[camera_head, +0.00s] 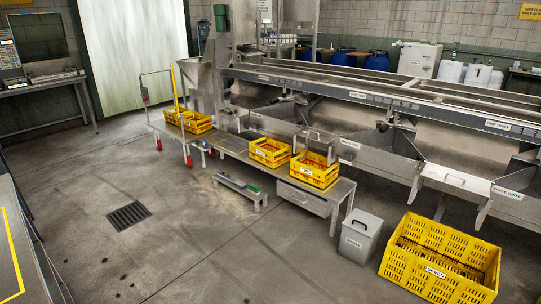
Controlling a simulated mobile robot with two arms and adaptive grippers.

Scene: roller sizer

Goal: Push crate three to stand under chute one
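Neither of my grippers is in view. Several yellow slatted crates are in sight, and their small labels are hard to read. One crate (315,171) sits on the low metal bench (235,163), below a small chute-like box with a handle. Another crate (270,153) sits just left of it, apart. A large yellow crate (437,262) stands on the floor at the front right. Chutes (385,147) hang along the long sizer (400,95); I cannot tell which is chute one.
A lidded grey bin (361,237) stands between bench and large crate. A low step (240,188) stands before the bench. A floor drain (129,215) lies in open floor. A table edge (15,250) shows at left.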

